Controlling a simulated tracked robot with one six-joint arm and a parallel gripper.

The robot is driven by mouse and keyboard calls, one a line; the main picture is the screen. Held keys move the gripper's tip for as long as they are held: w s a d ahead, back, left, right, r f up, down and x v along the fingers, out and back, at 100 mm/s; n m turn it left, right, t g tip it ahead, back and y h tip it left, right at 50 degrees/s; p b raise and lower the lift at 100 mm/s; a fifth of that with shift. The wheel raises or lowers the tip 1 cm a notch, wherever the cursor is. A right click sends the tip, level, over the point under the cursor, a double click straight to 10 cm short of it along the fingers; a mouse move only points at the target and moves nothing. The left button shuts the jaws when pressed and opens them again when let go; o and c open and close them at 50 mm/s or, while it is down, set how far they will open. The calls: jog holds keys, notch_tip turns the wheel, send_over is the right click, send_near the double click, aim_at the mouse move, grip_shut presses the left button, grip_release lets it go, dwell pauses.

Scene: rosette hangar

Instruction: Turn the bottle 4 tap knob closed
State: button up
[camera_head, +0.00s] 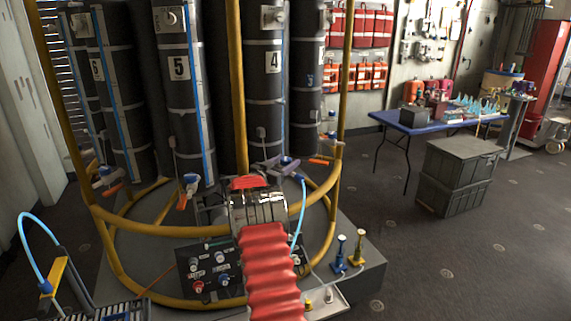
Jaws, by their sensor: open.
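Bottle 4 (265,100) is a tall black cylinder with a white number plate, standing upright behind a yellow rail. Its tap (287,161) is at its foot, grey-purple, with a light blue hose hanging from its right side. I cannot make out which way its knob points. My red ribbed arm reaches up from the bottom edge to a chrome wrist. My gripper (244,182) is at its far end, just left of and below the tap, open. Its fingers are small and partly hidden by the wrist. I cannot tell if they touch the tap.
Bottle 5 (180,90) stands to the left; its tap (190,184) has an orange lever. Yellow rails (150,229) ring the bottles around my arm. A valve panel (208,268) sits low in front. A blue table (440,124) and dark crates (457,175) stand right, beyond open floor.

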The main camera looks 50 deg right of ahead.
aim_at(286, 159)
notch_tip(286, 159, up, 10)
jog(key=shift+f, duration=0.1)
dwell(0.5)
jog(key=shift+a, duration=0.1)
dwell(0.3)
